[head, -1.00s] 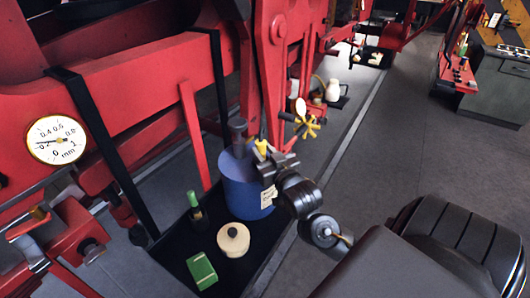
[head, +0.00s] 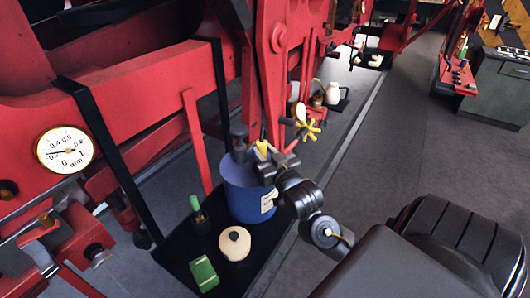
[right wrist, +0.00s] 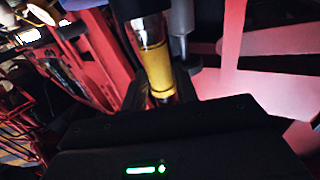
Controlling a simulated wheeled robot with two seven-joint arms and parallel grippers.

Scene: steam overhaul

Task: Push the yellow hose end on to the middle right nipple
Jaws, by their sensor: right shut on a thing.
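The yellow hose end (head: 262,148) sits in the jaws of my right gripper (head: 268,162), just above and to the right of the blue drum. In the right wrist view the yellow hose end (right wrist: 155,65) stands upright between the jaws, with a dark part above it. A grey cylinder (right wrist: 182,35) is close beside it on the right; I cannot tell whether they touch. The middle right nipple cannot be made out for sure, so I cannot tell whether the hose end is on it. My left gripper is not in view.
The blue drum (head: 245,200), a cream round pot (head: 234,244), a green box (head: 204,273) and a green-topped bottle (head: 198,208) stand on a black tray (head: 175,248). A yellow star handwheel (head: 308,130) is beyond the gripper.

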